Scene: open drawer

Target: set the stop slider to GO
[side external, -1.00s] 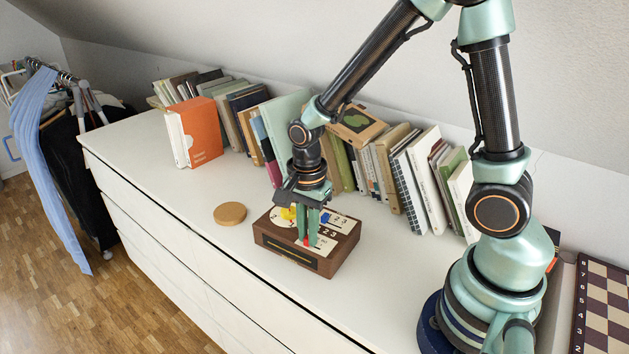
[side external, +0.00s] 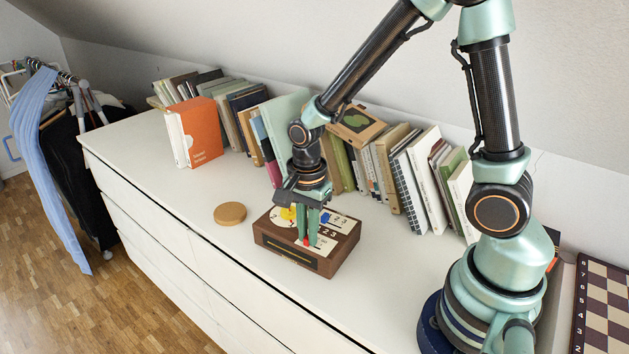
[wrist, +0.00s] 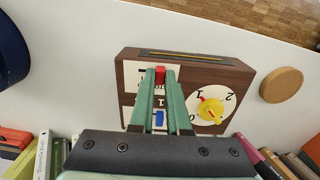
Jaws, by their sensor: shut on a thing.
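The wooden control box (side external: 325,269) stands on the white dresser top. It also shows in the wrist view (wrist: 123,78). On it is a red slider knob (wrist: 160,74), which I take to be the stop slider. My gripper (wrist: 162,76) is shut on this red knob from above, with green fingers on either side of it. In the side view my gripper (side external: 307,241) points down at the box's front part. A blue slider (wrist: 159,119) and a yellow dial (wrist: 211,110) with a red pointer are on the same top face. The slider's label is mostly hidden by the fingers.
A round wooden disc (side external: 230,213) lies left of the box. A row of books (side external: 245,110) stands along the wall behind. A chessboard (side external: 603,310) lies at the far right.

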